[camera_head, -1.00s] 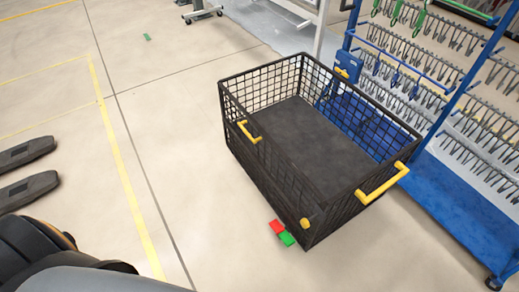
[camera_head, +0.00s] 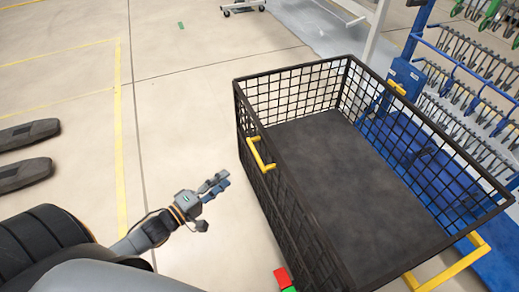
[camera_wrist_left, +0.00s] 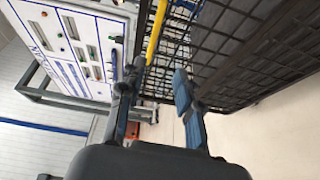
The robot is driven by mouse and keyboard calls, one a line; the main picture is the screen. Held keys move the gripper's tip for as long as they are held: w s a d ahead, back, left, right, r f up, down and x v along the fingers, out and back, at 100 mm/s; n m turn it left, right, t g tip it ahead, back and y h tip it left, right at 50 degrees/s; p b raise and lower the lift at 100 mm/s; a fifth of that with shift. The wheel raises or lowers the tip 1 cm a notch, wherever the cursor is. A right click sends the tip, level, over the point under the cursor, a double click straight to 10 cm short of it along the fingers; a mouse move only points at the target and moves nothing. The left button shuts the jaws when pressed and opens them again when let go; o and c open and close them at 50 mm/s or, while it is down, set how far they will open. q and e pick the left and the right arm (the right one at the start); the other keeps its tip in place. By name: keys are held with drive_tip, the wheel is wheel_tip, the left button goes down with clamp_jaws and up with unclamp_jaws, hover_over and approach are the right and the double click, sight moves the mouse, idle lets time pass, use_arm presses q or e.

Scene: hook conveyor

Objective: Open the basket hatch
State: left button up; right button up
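The black wire-mesh basket (camera_head: 290,215) stands open-topped on the right of the head view, with a dark flat bottom. A yellow handle (camera_head: 258,155) is on its left side wall. The hatch panel cannot be told apart from the mesh wall, and no gap shows in that wall. My left gripper (camera_head: 222,182) is left of the basket, below and apart from the handle. In the left wrist view my left gripper (camera_wrist_left: 157,78) is open and empty, with a yellow bar (camera_wrist_left: 156,32) and basket mesh (camera_wrist_left: 220,45) beyond its fingers. My right gripper is not in view.
More yellow handles are at the basket's front right (camera_head: 455,268) and far edge (camera_head: 396,87). A blue rack (camera_head: 440,60) with hooks stands behind. A red block (camera_head: 281,277) shows by the basket's near left.

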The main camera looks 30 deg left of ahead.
sight(256, 153)
use_arm(q)
drive_tip(key=shift+d+r+b+x, duration=0.15)
drive_tip(key=shift+b+x, duration=0.25)
drive_tip(key=shift+x, duration=1.9)
drive_tip(key=shift+r+b+x, duration=0.2)
drive_tip(key=shift+b+x, duration=0.2)
drive_tip(key=shift+x, duration=1.9)
drive_tip(key=shift+d+r+b+x, duration=0.15)
drive_tip(key=shift+b+x, duration=0.25)
drive_tip(key=shift+x, duration=1.9)
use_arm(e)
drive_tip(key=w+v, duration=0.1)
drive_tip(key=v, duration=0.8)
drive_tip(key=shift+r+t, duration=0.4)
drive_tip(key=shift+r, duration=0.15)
use_arm(q)
clamp_jaws()
